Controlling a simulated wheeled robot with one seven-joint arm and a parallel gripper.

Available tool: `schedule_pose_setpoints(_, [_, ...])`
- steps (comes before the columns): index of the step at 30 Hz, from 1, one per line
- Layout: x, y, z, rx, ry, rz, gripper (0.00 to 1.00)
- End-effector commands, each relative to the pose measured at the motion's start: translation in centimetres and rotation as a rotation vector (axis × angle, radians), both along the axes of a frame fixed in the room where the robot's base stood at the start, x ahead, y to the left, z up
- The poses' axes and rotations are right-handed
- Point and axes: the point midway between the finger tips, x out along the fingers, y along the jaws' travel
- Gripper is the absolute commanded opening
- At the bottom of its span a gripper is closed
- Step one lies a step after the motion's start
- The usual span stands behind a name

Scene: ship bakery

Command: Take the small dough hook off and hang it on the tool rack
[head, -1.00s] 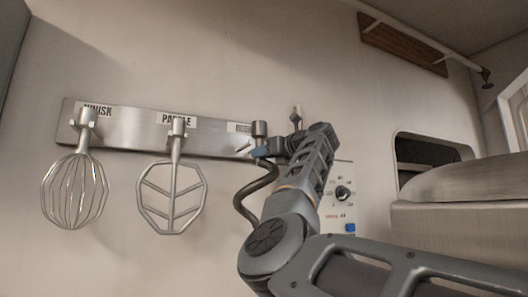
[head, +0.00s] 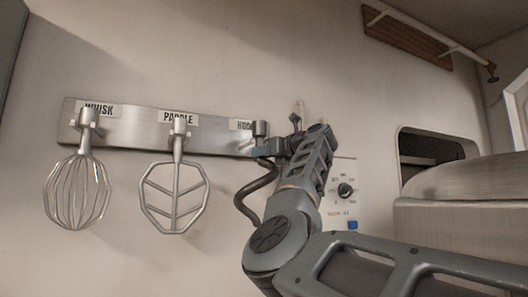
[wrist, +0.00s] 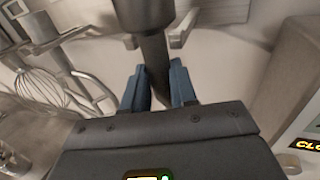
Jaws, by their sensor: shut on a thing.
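The small dough hook's round metal collar (head: 260,130) is at the right end of the tool rack (head: 215,138), beside the HOOK label. A dark curved shape below it looks like the hook's body, partly behind my arm. My gripper (head: 262,152) is shut on the hook's shaft just under the collar. In the wrist view the shaft (wrist: 154,58) stands between my blue fingertips (wrist: 160,88), and two pale prongs of the rack flank it. I cannot tell whether the collar rests on the prongs.
A whisk (head: 78,190) and a paddle (head: 174,198) hang on the rack to the left. A control panel (head: 345,190) with a knob is on the wall behind my arm. A large rounded metal body (head: 455,180) stands at the right.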

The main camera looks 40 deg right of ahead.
Motion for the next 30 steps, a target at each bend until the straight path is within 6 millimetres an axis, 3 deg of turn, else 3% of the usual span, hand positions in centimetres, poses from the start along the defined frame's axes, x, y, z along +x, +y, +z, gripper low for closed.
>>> schedule_pose_setpoints(30, [0.6,-0.19,0.31,0.0,-0.003,0.0,0.0])
